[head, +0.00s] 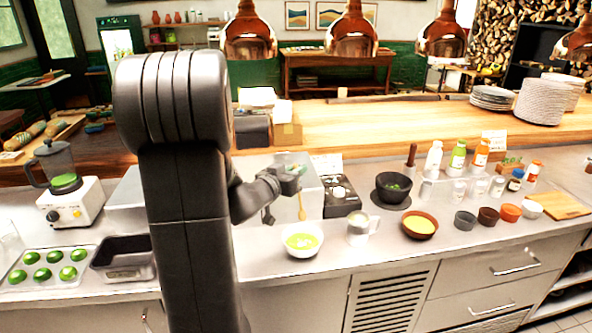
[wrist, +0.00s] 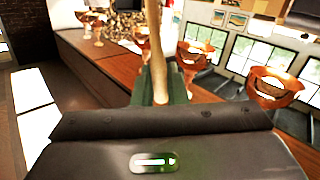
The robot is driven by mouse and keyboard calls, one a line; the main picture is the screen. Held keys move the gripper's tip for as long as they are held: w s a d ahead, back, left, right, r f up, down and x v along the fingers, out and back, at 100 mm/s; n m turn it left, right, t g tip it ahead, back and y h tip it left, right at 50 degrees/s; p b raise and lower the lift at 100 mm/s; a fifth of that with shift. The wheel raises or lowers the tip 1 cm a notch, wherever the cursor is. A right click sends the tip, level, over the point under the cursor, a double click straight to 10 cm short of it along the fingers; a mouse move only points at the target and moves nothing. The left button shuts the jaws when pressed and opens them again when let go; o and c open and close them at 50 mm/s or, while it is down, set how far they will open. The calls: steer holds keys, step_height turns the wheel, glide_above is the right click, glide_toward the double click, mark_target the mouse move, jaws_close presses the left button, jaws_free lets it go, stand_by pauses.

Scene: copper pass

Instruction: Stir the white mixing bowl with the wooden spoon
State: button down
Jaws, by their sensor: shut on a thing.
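The white mixing bowl (head: 287,246) stands on the steel counter in the head view, with yellow-green contents in it. My gripper (head: 291,178) is above and behind the bowl. It is shut on the wooden spoon, whose pale handle (wrist: 155,45) stands between the green-sided fingers (wrist: 161,90) in the wrist view. In the head view the wooden spoon (head: 302,208) hangs below the gripper, its broad end down. That end appears to be above the bowl's rim, apart from the contents. The bowl is outside the wrist view.
Right of the bowl stand a light jug (head: 358,229), a brown bowl with yellow contents (head: 420,226) and a black bowl (head: 393,188). Left are a dark loaf tin (head: 124,262) and a blender (head: 65,190). Copper lamps (head: 351,32) hang over the wooden pass (head: 400,118).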

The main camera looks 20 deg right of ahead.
steer(key=shift+w+d+f+b, duration=0.1)
steer(key=shift+w+f+b, duration=0.05)
steer(key=shift+f+b, duration=0.45)
step_height(320, 180, down, 9)
steer(key=b, duration=0.7)
steer(key=shift+f+b, duration=0.15)
steer(key=shift+b, duration=0.15)
